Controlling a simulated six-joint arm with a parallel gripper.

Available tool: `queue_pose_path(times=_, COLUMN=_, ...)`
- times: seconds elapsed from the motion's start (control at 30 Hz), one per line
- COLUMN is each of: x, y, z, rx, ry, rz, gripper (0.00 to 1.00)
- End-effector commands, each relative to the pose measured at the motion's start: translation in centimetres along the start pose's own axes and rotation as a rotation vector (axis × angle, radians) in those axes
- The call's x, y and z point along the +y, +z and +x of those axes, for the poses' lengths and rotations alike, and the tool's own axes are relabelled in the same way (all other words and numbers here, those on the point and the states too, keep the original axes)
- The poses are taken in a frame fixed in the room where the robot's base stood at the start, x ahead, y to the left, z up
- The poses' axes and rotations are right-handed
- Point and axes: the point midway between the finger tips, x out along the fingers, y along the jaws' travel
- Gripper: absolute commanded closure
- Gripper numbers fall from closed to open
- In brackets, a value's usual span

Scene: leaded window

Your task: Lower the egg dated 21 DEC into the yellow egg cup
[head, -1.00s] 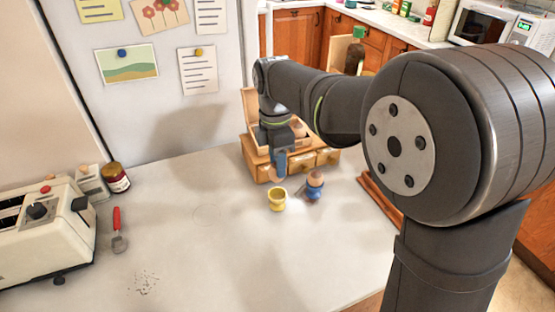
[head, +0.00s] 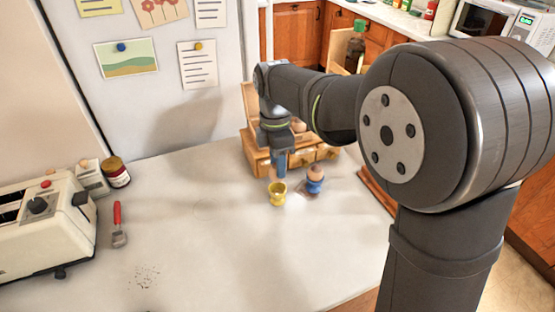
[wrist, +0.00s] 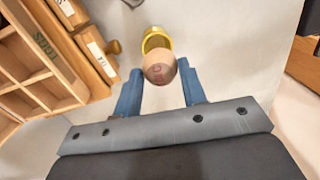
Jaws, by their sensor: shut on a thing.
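My gripper (head: 278,172) has blue fingers shut on a brown egg (wrist: 160,67). The egg bears a reddish stamp, too small to read in full. In the wrist view the egg sits between the fingertips, overlapping the rim of the yellow egg cup (wrist: 151,33). In the head view the yellow egg cup (head: 278,196) stands upright on the table directly below the fingers. The egg is at or just above its mouth; I cannot tell whether they touch.
A blue egg cup (head: 315,186) holding another brown egg stands close to the right. Behind is a wooden egg box (head: 258,160) with compartments and small drawers; it fills the wrist view's left. A toaster (head: 35,225), jar and red-handled tool lie left.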

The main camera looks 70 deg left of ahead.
Motion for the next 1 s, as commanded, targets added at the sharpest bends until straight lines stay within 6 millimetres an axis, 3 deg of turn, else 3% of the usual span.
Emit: queue_pose_path(times=1.0, x=0.1, y=0.0, z=1.1, rx=0.000, ry=0.000, rz=0.000, gripper=0.71)
